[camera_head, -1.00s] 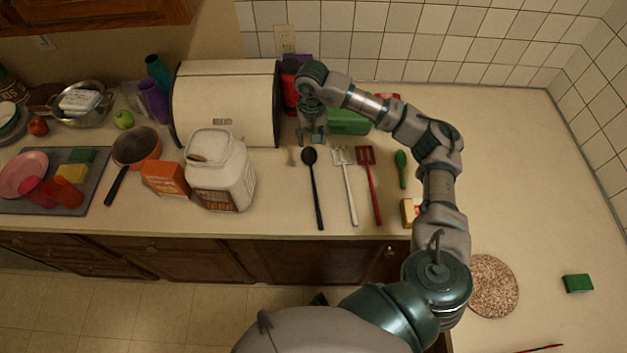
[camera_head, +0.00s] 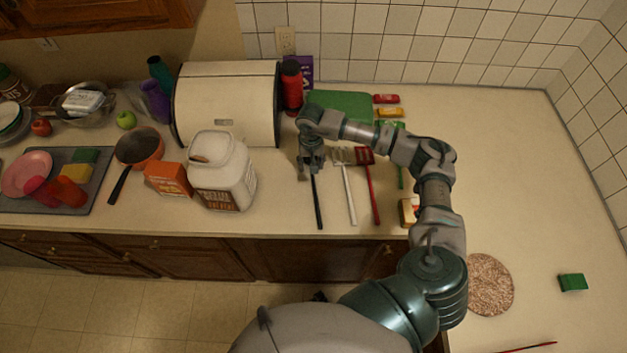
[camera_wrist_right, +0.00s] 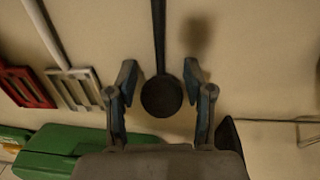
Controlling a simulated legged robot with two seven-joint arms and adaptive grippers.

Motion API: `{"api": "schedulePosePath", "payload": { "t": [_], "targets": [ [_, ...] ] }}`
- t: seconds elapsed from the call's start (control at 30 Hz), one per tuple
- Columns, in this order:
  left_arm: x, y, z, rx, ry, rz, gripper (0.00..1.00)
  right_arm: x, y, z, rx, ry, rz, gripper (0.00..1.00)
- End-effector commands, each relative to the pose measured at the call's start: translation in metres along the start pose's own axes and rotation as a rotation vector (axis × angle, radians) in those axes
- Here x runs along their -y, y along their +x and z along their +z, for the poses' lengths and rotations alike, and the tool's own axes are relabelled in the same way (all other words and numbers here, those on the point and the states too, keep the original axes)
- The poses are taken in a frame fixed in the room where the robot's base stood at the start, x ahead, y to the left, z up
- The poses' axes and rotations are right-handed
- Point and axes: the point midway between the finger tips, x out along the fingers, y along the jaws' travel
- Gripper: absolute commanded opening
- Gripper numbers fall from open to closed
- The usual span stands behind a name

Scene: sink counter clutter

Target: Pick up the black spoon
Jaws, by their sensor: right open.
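The black spoon (camera_head: 318,205) lies on the counter with its handle toward the front edge. In the head view my right gripper (camera_head: 312,177) hangs over the spoon's bowl end and hides the bowl. In the right wrist view the round bowl of the spoon (camera_wrist_right: 161,96) shows between the two fingers of my open right gripper (camera_wrist_right: 158,80), with a visible gap on both sides. The handle runs away past the fingertips. How high the fingers are above the counter I cannot tell. My left gripper is not in view.
To the right of the spoon lie a white slotted spatula (camera_head: 349,190) and a red one (camera_head: 371,190). A white jar (camera_head: 222,172) stands to the left. Behind are a bread box (camera_head: 228,105), a red bottle (camera_head: 292,85) and a green box (camera_head: 342,104).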

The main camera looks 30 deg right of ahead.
Motion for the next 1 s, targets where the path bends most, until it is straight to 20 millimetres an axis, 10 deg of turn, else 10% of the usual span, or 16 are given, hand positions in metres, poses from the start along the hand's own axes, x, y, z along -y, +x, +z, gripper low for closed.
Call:
{"api": "schedulePosePath", "payload": {
  "t": [0.27,1.0],
  "targets": [
    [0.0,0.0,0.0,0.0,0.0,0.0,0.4,0.0,-0.001,0.0,0.0,0.0,0.0,0.0],
    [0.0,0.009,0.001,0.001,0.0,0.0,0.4,0.001,-0.034,-0.001,-0.003,0.0,-0.002,0.0]
  ]
}}
